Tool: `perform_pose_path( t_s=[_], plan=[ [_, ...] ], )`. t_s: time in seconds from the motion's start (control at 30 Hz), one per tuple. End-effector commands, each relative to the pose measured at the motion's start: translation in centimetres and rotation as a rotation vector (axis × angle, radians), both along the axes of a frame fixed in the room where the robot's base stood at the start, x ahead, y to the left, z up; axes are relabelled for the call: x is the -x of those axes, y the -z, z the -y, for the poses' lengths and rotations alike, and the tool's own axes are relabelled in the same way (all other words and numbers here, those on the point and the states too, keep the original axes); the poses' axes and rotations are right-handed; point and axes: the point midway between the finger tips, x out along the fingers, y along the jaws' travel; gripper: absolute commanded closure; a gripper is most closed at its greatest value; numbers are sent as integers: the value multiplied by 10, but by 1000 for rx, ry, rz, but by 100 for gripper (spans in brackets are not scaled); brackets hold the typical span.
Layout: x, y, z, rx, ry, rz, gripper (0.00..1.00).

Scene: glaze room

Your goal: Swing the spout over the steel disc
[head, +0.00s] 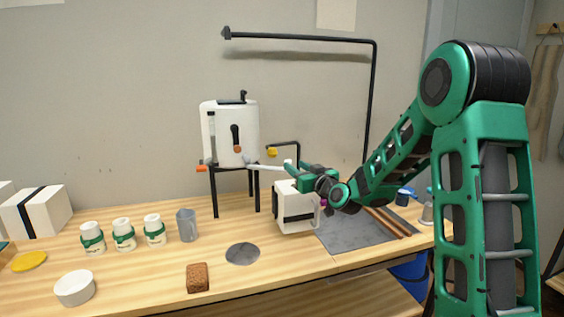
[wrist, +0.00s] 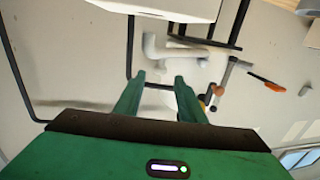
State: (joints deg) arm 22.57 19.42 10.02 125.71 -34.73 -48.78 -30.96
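The white spout (head: 265,168) runs right from the white tank (head: 222,135), which stands on a black stand. The steel disc (head: 242,253) lies flat on the table in front of the tank, left of the spout's free end. My gripper (head: 293,170) is at that free end, above a white box. In the wrist view, my gripper (wrist: 159,76) has its two green fingers apart. The spout's bent white end (wrist: 156,52) shows just beyond and between the fingertips; I cannot tell whether they touch it. The disc is not in the wrist view.
The white box (head: 294,208) with a black band stands below my gripper. A tall black pipe frame (head: 374,90) rises behind. A glass (head: 187,225), several jars (head: 123,235) and a brown block (head: 198,278) stand left of the disc.

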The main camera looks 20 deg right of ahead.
Motion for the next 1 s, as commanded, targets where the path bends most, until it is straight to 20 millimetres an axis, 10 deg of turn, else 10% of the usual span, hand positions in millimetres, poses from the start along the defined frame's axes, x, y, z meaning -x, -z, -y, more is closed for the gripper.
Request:
perform_pose_path(
  t_s=[0.6, 1.0],
  plan=[
    [-88, 0, -14, -1, -1, 2, 64],
    [-105, -1, -16, 0, 1, 1, 64]
  ],
)
